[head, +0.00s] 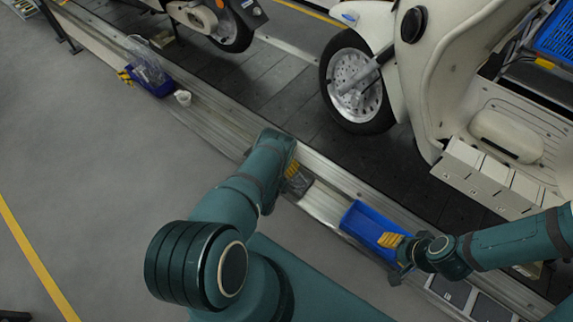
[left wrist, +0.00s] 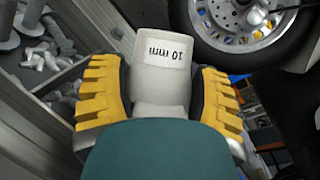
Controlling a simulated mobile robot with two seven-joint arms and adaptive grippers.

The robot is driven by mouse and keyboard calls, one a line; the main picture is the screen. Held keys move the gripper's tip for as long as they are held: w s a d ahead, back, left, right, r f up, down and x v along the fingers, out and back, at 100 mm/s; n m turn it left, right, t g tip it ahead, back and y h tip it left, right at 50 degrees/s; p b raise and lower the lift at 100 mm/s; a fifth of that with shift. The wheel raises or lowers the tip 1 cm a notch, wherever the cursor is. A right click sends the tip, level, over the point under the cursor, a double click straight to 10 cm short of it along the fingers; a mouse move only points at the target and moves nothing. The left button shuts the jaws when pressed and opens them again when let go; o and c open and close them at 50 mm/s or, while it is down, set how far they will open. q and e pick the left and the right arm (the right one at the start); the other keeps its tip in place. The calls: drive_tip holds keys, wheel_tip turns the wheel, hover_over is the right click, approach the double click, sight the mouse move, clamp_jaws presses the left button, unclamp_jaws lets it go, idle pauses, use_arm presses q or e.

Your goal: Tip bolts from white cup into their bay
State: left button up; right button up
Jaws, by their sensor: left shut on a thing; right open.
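My left gripper (left wrist: 160,98) is shut on a white cup (left wrist: 160,95) labelled "10 mm", with a yellow finger on each side. The label reads upside down in the left wrist view. The inside of the cup is not visible, so I cannot tell what it holds. Beside the cup at upper left is a grey sorting tray (left wrist: 82,68) with loose bolts (left wrist: 45,55) in its bays. In the head view my left gripper (head: 291,170) is over this tray on the rail, and my forearm hides the cup. My right gripper (head: 390,241) is open, at the blue bin's right end.
The blue bin (head: 358,222) sits on the conveyor's edge rail. A small white cup (head: 182,97) stands at the far left beside another blue bin (head: 155,86). A cream scooter (head: 440,90) stands on the slats beyond.

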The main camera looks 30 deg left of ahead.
use_arm(q)
drive_tip(key=shift+r, duration=0.15)
wheel_tip(320, 180, up, 7)
drive_tip(key=p, duration=0.6)
idle(0.3)
